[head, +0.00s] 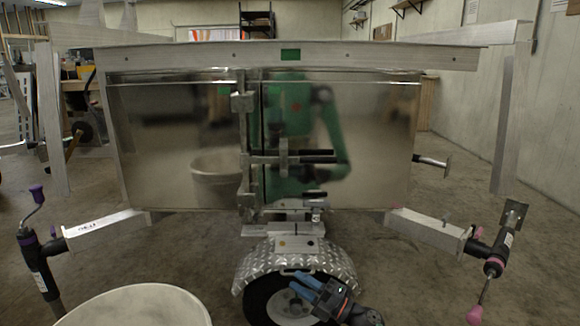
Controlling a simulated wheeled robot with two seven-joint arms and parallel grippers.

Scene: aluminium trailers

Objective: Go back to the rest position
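My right gripper (302,287) shows low in the head view, near the bottom centre, with blue fingers and a dark body. It is in front of the spare wheel (268,301) and its diamond-plate fender (262,262). The fingers point up and to the left and look close together, but the gap between them is too small to judge. I see nothing clearly held in them. My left gripper is not in view.
An aluminium trailer (180,147) with shiny metal doors fills the middle. A pale round bin (140,305) is at the bottom left. Open concrete floor lies at the right, before a pale wall.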

